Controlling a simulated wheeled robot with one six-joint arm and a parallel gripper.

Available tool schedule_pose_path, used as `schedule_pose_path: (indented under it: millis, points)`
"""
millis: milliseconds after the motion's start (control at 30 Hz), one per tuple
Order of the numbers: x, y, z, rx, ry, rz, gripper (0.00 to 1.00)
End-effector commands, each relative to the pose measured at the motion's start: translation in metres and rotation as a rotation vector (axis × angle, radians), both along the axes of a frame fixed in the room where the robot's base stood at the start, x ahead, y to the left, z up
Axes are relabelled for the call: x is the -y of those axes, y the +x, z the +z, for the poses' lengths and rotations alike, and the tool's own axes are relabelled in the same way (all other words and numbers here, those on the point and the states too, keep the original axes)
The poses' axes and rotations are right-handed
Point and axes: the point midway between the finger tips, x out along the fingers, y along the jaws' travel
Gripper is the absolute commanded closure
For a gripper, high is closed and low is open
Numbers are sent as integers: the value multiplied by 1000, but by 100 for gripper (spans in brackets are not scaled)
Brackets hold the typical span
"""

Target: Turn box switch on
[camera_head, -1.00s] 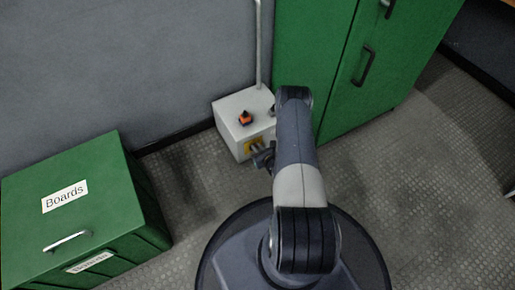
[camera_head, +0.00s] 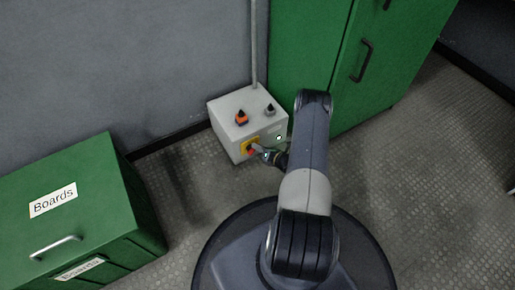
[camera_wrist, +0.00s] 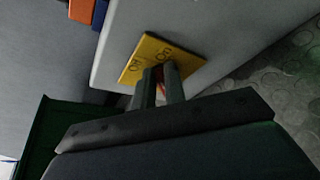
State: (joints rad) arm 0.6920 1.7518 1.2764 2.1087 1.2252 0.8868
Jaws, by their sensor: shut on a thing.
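The switch box (camera_head: 230,107) is a light grey box on the floor against the wall, beside the green cabinet. Its front has a yellow plate (camera_head: 246,145) with a red switch knob (camera_head: 251,152). In the wrist view the yellow plate (camera_wrist: 161,56) carries dark lettering, partly hidden by my fingers. My gripper (camera_head: 262,153) is at the plate in the head view. In the wrist view its two fingers (camera_wrist: 160,84) are shut on the red switch knob (camera_wrist: 158,73), of which only a little shows between them.
On top of the box are an orange-and-black knob (camera_head: 241,118) and a grey knob (camera_head: 269,109). A grey pipe (camera_head: 254,50) rises behind it. The green cabinet (camera_head: 300,60) stands close on the right, a green Boards box (camera_head: 100,190) at left. Floor between is clear.

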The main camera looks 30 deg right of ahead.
Motion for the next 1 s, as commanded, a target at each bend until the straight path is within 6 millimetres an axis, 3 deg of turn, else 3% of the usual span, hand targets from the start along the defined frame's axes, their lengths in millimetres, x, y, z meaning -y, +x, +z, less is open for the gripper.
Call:
schedule_pose_path:
  millis: [400,1000]
  points:
    - [6,2,-6,-5,251,-1,100]
    - [8,3,-7,-7,315,-2,100]
